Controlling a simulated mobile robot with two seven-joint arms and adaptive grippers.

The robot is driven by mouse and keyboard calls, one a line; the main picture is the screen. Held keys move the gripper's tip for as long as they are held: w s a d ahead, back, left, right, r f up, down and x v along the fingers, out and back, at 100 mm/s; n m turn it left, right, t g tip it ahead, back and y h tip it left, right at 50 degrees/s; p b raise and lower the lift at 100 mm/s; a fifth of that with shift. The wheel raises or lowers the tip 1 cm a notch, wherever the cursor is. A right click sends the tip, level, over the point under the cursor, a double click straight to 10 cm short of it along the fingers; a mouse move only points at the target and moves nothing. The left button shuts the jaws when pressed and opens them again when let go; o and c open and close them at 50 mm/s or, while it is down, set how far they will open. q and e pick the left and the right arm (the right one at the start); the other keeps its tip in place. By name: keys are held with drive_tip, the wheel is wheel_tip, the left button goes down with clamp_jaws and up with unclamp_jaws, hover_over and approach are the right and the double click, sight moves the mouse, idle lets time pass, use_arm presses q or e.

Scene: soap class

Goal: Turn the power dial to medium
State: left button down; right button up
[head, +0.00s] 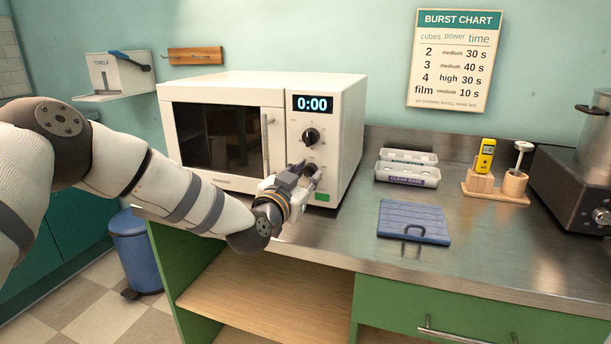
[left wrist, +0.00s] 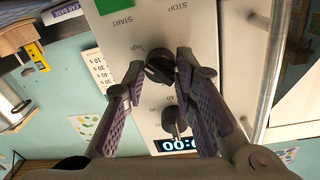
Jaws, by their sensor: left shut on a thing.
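The white microwave (head: 345,130) stands on the counter, its display (head: 313,104) reading 0:00. Its panel has two black dials, one above the other. The upper dial (head: 311,136) is clear of my gripper. My left gripper (head: 306,170) reaches the lower part of the panel and is shut on the lower dial, the power dial (left wrist: 159,68), which has a "high" label beside it in the left wrist view. That view is upside down and shows the dial between my two purple-padded fingers (left wrist: 160,72). The dial's pointer direction cannot be told. My right gripper is out of view.
A green START button (left wrist: 115,5) is close to the held dial. The microwave door handle (head: 267,142) is left of the panel. A burst chart (head: 450,60) hangs on the wall.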

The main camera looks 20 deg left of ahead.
use_arm(q)
drive_tip(key=n, duration=0.6)
drive_tip(key=shift+f+n, duration=0.15)
drive_tip(key=shift+n, duration=0.15)
drive_tip(key=n, duration=0.3)
drive_tip(key=shift+n+t, duration=0.3)
drive_tip(key=shift+n, duration=0.1)
drive_tip(key=shift+f+n+y, duration=0.1)
drive_tip(key=shift+n+y, duration=0.2)
drive_tip(key=shift+n, duration=1.5)
drive_tip(key=c, duration=1.3)
unclamp_jaws()
